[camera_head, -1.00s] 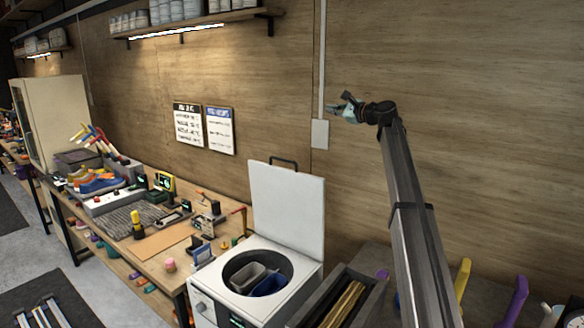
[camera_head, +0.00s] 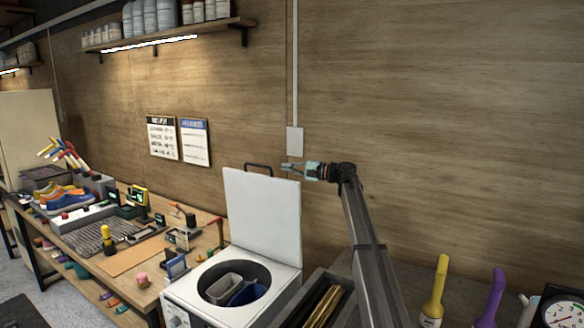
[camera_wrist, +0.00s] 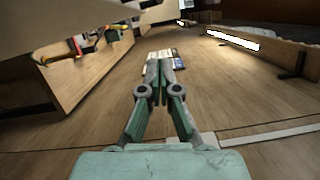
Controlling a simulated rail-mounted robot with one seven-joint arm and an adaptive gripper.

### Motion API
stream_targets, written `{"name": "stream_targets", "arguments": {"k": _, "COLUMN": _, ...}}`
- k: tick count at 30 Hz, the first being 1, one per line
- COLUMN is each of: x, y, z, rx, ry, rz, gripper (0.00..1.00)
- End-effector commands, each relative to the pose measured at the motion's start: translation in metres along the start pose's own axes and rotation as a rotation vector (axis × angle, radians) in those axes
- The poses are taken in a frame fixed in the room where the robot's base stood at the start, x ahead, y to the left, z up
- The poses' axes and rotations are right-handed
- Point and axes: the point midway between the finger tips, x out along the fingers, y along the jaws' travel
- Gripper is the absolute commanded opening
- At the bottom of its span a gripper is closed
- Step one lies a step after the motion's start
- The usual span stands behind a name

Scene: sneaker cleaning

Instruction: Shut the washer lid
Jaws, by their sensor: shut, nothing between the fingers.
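The white washer (camera_head: 185,290) stands at the lower middle of the head view. Its white lid (camera_head: 262,215) stands upright at the back of the open top, with a dark handle (camera_head: 258,166) on its upper edge. My gripper (camera_head: 289,168) is shut and empty, just right of the handle in the picture, near the lid's top right corner. Whether it touches the lid cannot be told. In the wrist view my gripper (camera_wrist: 160,62) has its fingertips together.
A workbench (camera_head: 130,258) with orange-and-blue sneakers (camera_head: 66,196) and tools is on the left. A dark bin (camera_head: 318,300) stands right of the washer. Yellow (camera_head: 435,290) and purple (camera_head: 488,297) handled items stand at lower right. The wooden wall (camera_head: 430,120) is behind.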

Motion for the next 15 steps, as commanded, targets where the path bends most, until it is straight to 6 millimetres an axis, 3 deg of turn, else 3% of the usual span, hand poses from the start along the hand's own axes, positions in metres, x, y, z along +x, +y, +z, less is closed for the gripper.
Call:
{"name": "stream_targets", "arguments": {"k": 9, "x": 0.063, "y": -0.003, "z": 0.000, "rx": 0.002, "ry": 0.000, "rz": 0.001, "gripper": 0.00}}
{"name": "stream_targets", "arguments": {"k": 15, "x": 0.066, "y": -0.002, "z": 0.030, "rx": 0.001, "ry": 0.000, "rz": 0.001, "gripper": 0.00}}
